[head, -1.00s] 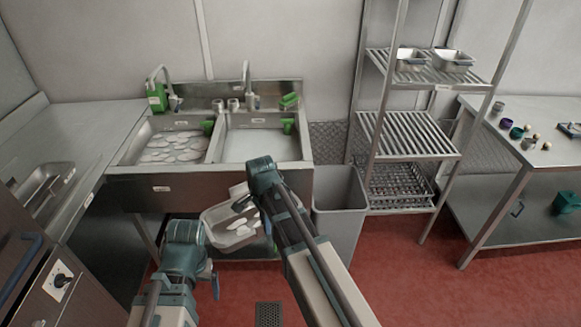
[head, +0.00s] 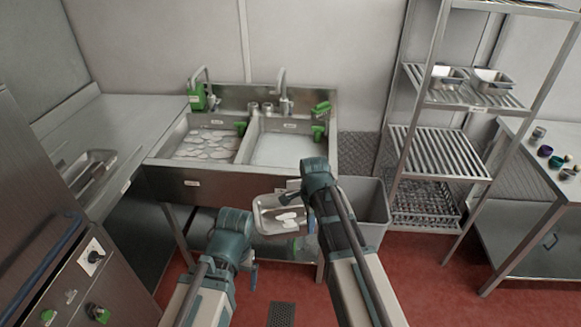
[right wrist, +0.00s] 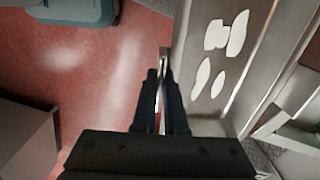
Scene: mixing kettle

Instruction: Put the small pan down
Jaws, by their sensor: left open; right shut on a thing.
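The small pan (head: 268,228) is a shallow metal tray with white patches inside. It is in the air in front of the sink, left of my right arm. My right gripper (head: 308,197) is shut on its edge; the fingers are mostly hidden by the wrist in the head view. In the right wrist view the fingers (right wrist: 165,78) close on the rim of the pan (right wrist: 205,52), which extends to the right. My left gripper (head: 252,276) is open and empty, low and left of the pan, apart from it.
The double sink (head: 190,183) has white patches in its left basin. A grey bin (head: 370,212) stands right of it. Two metal pans (head: 447,78) sit on the rack (head: 440,150). A tray (head: 92,170) lies on the left counter (head: 120,118), which has bare room.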

